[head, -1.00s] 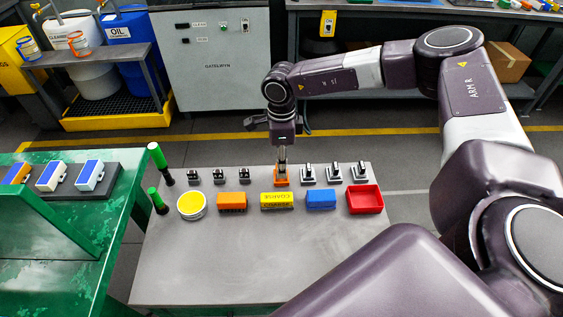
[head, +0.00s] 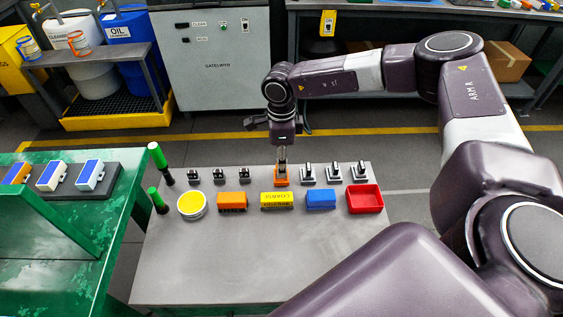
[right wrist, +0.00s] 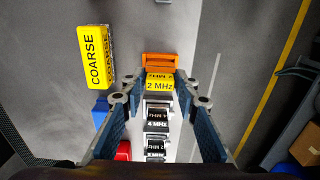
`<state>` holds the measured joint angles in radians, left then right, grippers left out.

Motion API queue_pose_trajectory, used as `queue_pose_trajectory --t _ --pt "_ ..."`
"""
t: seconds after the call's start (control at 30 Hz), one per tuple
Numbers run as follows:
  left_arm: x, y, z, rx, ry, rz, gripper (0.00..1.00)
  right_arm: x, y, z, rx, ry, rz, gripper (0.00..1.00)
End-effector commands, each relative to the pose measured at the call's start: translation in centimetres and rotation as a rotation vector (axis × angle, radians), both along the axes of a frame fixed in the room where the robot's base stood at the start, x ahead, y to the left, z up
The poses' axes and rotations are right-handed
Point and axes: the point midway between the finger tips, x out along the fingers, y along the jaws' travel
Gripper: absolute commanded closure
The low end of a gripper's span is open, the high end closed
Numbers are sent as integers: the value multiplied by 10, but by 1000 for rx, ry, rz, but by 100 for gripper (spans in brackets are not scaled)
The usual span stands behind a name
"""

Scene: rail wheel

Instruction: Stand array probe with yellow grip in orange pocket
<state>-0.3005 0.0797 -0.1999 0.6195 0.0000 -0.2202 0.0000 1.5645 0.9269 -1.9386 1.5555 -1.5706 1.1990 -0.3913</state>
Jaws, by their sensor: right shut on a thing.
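My right gripper (head: 282,162) reaches down from above to the orange pocket (head: 281,176) in the row at the back of the grey table. In the right wrist view its two fingers (right wrist: 160,84) close on the sides of the probe with the yellow grip (right wrist: 159,80), marked 2 MHz. The orange pocket (right wrist: 161,59) shows right at the probe's far side. The probe's lower end is hidden, so I cannot tell how deep it sits. My left gripper is not in view.
Grey-and-black probes stand in line on both sides, such as one on the right (head: 308,173). In front are a yellow COARSE block (head: 277,199), a blue block (head: 321,198), an orange block (head: 232,200) and a red tray (head: 366,209). The table's front is clear.

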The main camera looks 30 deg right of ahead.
Motion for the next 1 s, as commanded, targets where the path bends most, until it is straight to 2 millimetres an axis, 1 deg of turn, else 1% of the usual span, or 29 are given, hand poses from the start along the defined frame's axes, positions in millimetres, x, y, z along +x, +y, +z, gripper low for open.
queue_pose_trajectory --t 0.43,1.0 --pt "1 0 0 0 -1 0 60 0 1 -1 1 -1 0 100" --pt "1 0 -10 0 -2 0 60 0 1 -15 1 -1 0 100"
